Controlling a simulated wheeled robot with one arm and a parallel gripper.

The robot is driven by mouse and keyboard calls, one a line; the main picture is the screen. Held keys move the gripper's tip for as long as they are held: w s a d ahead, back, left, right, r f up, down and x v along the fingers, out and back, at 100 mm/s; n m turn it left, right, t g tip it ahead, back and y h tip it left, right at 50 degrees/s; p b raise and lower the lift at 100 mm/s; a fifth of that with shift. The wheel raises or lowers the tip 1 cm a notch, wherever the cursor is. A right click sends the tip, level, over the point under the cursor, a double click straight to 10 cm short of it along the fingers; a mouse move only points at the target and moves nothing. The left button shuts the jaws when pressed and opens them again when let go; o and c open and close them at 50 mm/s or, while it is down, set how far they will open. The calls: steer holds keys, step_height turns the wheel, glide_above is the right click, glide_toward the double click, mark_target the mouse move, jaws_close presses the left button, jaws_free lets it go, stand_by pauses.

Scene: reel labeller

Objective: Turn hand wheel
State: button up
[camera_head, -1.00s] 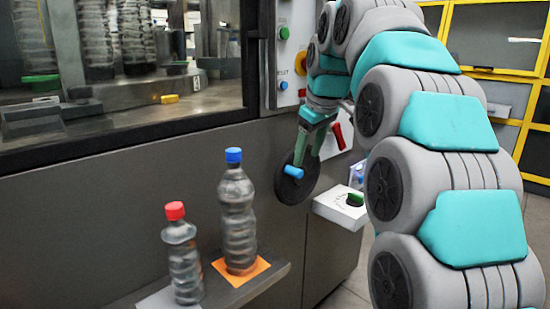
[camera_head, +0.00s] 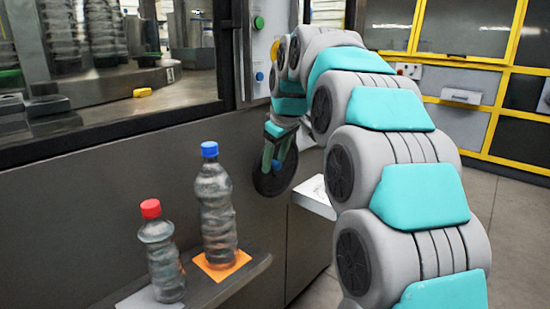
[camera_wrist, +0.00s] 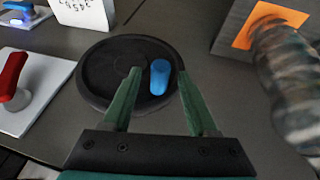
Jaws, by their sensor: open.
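The hand wheel is a black disc (camera_wrist: 105,75) with a blue handle (camera_wrist: 160,76) standing out from its face. In the head view the wheel (camera_head: 268,187) is on the grey machine front, partly hidden by my gripper (camera_head: 278,165). In the wrist view my gripper (camera_wrist: 157,78) is open, with its two green fingers in front of the wheel.
A blue-capped bottle (camera_head: 215,210) on an orange square and a red-capped bottle (camera_head: 161,253) stand on a ledge left of the wheel. A red lever (camera_wrist: 14,78) on a white plate and a white box (camera_wrist: 85,12) are close by in the wrist view.

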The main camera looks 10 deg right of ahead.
steer(key=shift+c, duration=0.3)
jaws_close()
stand_by(1.1)
